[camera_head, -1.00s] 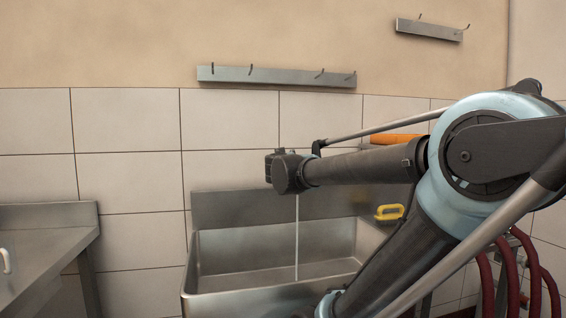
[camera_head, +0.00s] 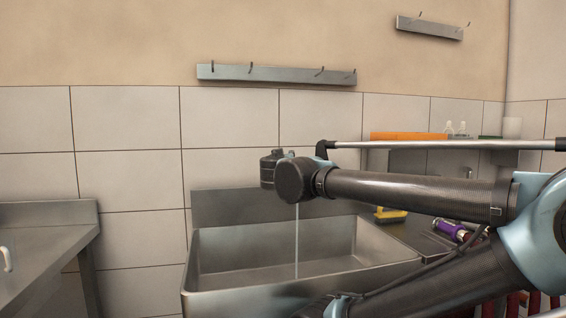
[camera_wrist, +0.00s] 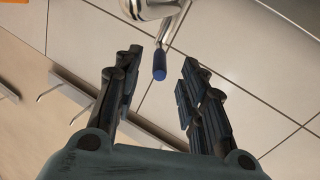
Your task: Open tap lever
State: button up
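The tap lever (camera_wrist: 160,62) is a thin metal rod with a dark blue tip. It shows at the top middle of the wrist view, reaching down from the shiny tap body (camera_wrist: 152,9), which the frame's top edge cuts off. My gripper (camera_wrist: 163,72) is open, with one finger on each side of the blue tip in the picture. A gap shows on both sides, and I see no contact; how far ahead the lever lies is hard to tell. In the head view my wrist hides the tap and lever.
A steel sink (camera_head: 215,250) stands below my wrist, with a thin pale vertical stream (camera_head: 297,245) over it. A yellow-handled item (camera_head: 391,215) and a purple bottle (camera_head: 450,229) lie to its right. A steel counter (camera_head: 45,217) stands left. Hook rails hang above.

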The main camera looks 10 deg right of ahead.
jog(key=shift+v, duration=1.6)
